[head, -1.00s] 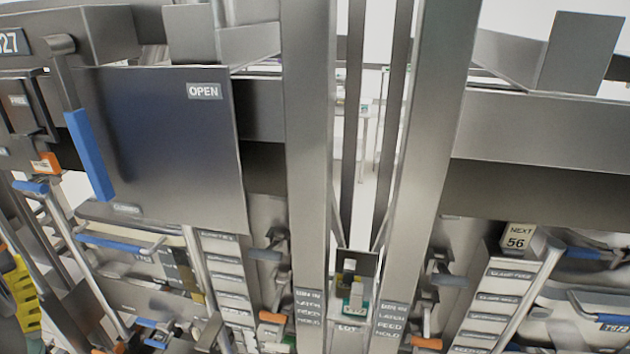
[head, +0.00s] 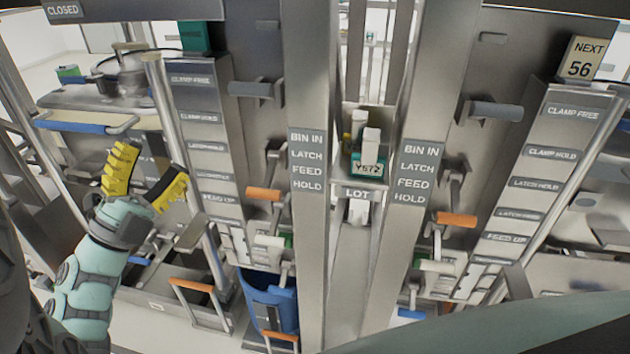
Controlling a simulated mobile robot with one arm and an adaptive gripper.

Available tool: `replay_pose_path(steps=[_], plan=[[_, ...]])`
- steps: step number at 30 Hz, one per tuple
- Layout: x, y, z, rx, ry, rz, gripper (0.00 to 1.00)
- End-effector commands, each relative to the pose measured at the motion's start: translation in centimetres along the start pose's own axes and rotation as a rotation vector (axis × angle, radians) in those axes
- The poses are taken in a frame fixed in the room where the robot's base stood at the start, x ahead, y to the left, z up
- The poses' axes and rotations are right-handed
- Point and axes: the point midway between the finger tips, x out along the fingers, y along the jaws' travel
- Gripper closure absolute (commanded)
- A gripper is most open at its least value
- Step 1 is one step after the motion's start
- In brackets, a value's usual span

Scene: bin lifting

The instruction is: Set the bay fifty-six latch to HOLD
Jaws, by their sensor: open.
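A card reading "NEXT 56" (head: 583,58) stands on top of the right label column (head: 545,175), which lists clamp, latch and feed labels with FREE or HOLD. Beside it, the right post sign (head: 415,172) reads BIN IN, LATCH, FEED, HOLD. Between them are a grey-handled lever (head: 495,112), an orange-handled lever (head: 456,219) and a white-handled lever (head: 437,266); I cannot tell for certain which is the latch. My gripper (head: 150,178), with yellow fingers, is open and empty at the left, in front of the left bay and apart from the right levers.
The left bay has a similar orange lever (head: 264,194), a label column (head: 205,150) and a blue bin (head: 272,300) below. A pot (head: 122,72) sits at upper left.

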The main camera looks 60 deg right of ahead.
Motion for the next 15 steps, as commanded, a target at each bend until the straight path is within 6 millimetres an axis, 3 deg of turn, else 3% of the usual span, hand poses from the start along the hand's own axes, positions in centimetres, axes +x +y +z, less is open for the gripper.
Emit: replay_pose_path(steps=[1,3,12,15], plan=[[-1.7,3.8,0.8,0.008,0.004,0.043,0.41],[-2.6,6.8,1.6,0.026,0.001,0.1,0.41],[-7.0,18.7,5.3,0.136,-0.007,0.322,0.41],[-8.2,21.8,6.5,0.179,-0.012,0.382,0.41]])
